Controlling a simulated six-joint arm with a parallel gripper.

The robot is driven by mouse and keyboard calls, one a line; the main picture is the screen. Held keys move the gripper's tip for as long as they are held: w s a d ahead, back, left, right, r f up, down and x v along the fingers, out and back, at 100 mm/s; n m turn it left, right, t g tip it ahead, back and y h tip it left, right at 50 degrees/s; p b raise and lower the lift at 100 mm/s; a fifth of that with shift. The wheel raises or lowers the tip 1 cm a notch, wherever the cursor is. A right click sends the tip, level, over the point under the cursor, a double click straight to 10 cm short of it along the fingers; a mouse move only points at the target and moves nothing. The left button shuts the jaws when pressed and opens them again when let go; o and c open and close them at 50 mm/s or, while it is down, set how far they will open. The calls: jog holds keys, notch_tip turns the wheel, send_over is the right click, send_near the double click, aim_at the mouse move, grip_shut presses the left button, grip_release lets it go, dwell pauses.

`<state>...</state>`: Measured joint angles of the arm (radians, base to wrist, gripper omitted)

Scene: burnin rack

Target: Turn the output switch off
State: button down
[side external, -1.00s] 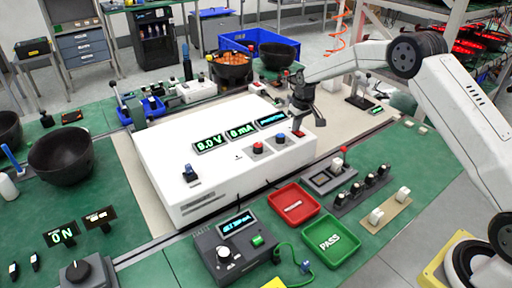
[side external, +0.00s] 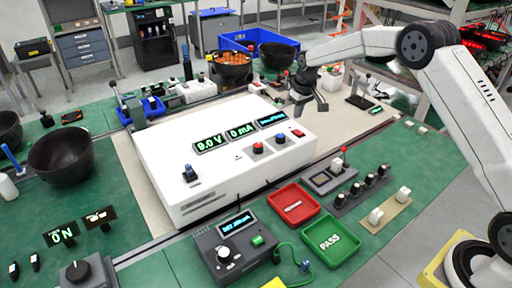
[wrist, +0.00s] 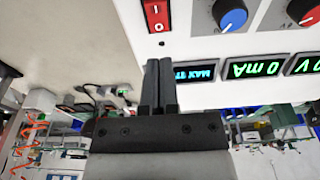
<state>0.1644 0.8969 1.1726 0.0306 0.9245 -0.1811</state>
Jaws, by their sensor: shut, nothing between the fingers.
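The white power supply box (side external: 225,165) stands on the bench. Its red output rocker switch (side external: 298,133) is at the right end of its top, and in the wrist view the switch (wrist: 156,14) shows its I and O marks. The green displays (side external: 240,131) read 9.0 V and 0 mA. My gripper (side external: 298,114) is above the switch and apart from it. In the wrist view its two dark fingers (wrist: 160,64) are closed together and empty, pointing toward the switch.
A blue knob and a red knob (side external: 258,148) sit beside the switch on the box. A red tray (side external: 283,213), a green PASS tray (side external: 316,254) and a small meter (side external: 212,238) lie in front. Bare pale mat (side external: 334,115) lies right of the box.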

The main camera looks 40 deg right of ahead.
jog(key=shift+r, duration=1.05)
jog(key=shift+s+a+r, duration=0.15)
jog(key=shift+s+a, duration=0.2)
jog(key=shift+s, duration=0.15)
jog(key=s+a, duration=0.3)
jog(key=s, duration=0.7)
jog(key=s+a, duration=0.3)
jog(key=s, duration=0.7)
jog(key=s+a+f, duration=0.1)
jog(key=s+a, duration=0.1)
jog(key=s, duration=0.8)
jog(key=shift+s+a+t, duration=0.4)
jog(key=shift+f, duration=0.1)
